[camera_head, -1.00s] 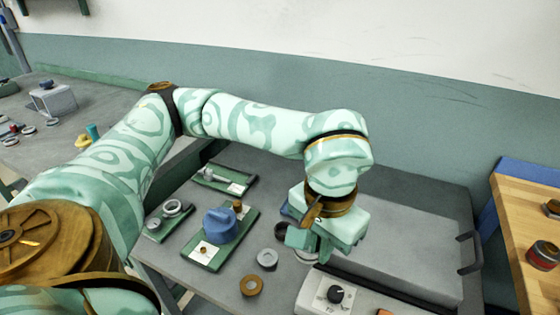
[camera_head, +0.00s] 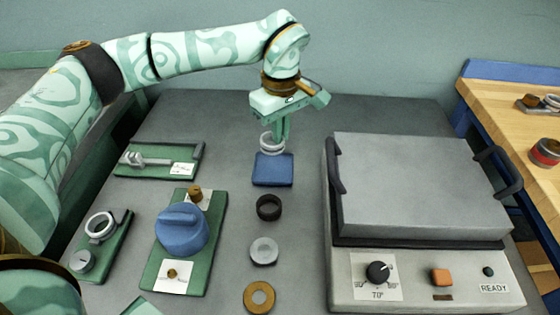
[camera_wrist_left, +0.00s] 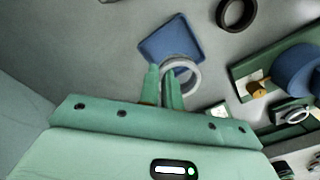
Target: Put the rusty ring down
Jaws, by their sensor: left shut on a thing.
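My left gripper (camera_head: 280,136) points down with its fingers shut on a ring (camera_head: 267,146). This ring looks light grey in both views, not clearly rusty. In the left wrist view the ring (camera_wrist_left: 194,76) sits at the fingertips (camera_wrist_left: 163,86). It overlaps the edge of a square blue pad (camera_head: 273,178), which also shows in the wrist view (camera_wrist_left: 160,42). I cannot tell whether the ring touches the pad. A dark ring (camera_head: 268,214), a grey ring (camera_head: 264,260) and a brass-coloured ring (camera_head: 249,298) lie in a row in front of the pad. My right gripper is not in view.
A grey-lidded machine (camera_head: 425,185) with a knob stands to the right. To the left are a green board with a blue-capped device (camera_head: 182,230), a tray with a grey tool (camera_head: 150,160) and a gauge stand (camera_head: 83,262). The grey table behind the pad is clear.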

